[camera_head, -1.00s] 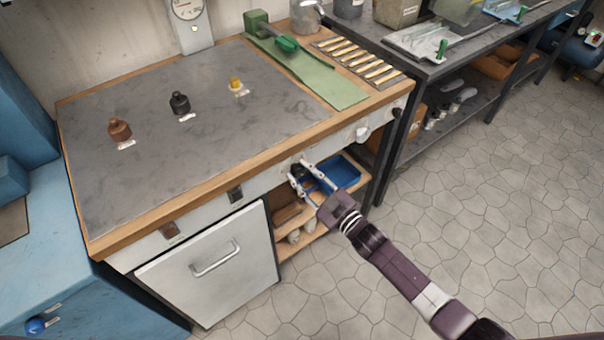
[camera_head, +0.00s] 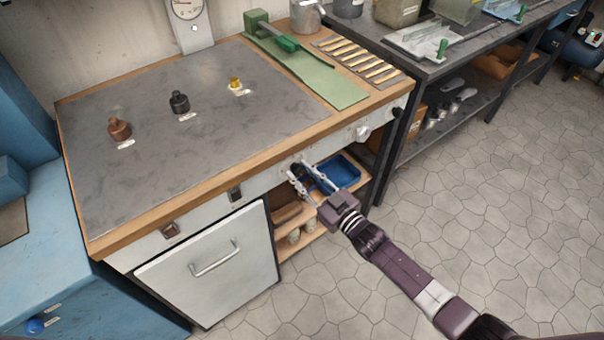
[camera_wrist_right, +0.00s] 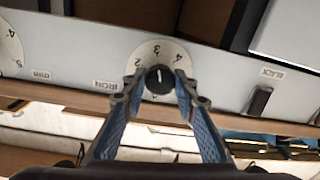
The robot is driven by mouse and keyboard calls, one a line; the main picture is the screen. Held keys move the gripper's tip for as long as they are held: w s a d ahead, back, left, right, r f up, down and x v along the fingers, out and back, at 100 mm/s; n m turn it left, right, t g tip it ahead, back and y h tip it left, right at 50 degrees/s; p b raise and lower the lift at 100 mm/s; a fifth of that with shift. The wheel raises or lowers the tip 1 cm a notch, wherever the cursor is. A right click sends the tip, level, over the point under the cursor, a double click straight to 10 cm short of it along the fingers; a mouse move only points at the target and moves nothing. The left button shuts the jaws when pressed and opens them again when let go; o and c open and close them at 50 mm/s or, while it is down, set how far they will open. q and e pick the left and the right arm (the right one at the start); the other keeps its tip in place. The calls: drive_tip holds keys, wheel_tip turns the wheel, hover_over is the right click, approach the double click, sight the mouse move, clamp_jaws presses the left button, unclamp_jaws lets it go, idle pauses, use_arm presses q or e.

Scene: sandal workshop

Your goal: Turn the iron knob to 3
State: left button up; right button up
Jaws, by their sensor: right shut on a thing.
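The iron knob (camera_wrist_right: 160,78) is black with a white pointer line, on a round white dial (camera_wrist_right: 147,56) beside the label IRON in the right wrist view. The pointer aims up in that view, close to the 3 on the dial. My right gripper (camera_wrist_right: 160,87) is shut on the knob, one finger on each side. In the head view my right gripper (camera_head: 298,169) is at the bench's front panel, where its fingers mostly hide the knob. My left gripper is not in view.
Another dial (camera_wrist_right: 8,52) and a black switch (camera_wrist_right: 258,102) labelled BLACK flank the knob. Below the panel is an open shelf with a blue tray (camera_head: 340,170). A white door (camera_head: 212,262) stands to the left. The floor at right is clear.

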drive_tip(key=shift+f, duration=0.2)
drive_tip(key=o, duration=1.1)
drive_tip(key=shift+r, duration=0.1)
drive_tip(key=shift+o, duration=0.2)
drive_tip(key=v, duration=1.2)
drive_tip(key=shift+d, duration=0.1)
drive_tip(key=s+d+f+m+g+h, duration=0.2)
drive_tip(key=s+d+f+h, duration=0.15)
drive_tip(key=f, duration=0.65)
drive_tip(key=s+d+f+m+g+h, duration=0.15)
drive_tip(key=s+d+f, duration=0.3)
drive_tip(key=f, duration=0.55)
drive_tip(key=s+d+f+m+g+h, duration=0.1)
drive_tip(key=s+d+f+g+h, duration=0.3)
drive_tip(key=f, duration=0.6)
drive_tip(key=s+d+f+g, duration=0.1)
drive_tip(key=s+f, duration=0.4)
drive_tip(key=s, duration=0.5)
drive_tip(key=s+d+f+m+g+h, duration=0.1)
drive_tip(key=s+f, duration=0.4)
drive_tip(key=s, duration=0.6)
drive_tip(key=s+d+f+m+g+h, duration=0.1)
drive_tip(key=s+f+g, duration=0.2)
drive_tip(key=s, duration=0.7)
wheel_tip(320, 180, down, 2)
drive_tip(key=shift+s+d+f, duration=0.1)
drive_tip(key=shift+s+d, duration=0.1)
drive_tip(key=shift+d, duration=0.1)
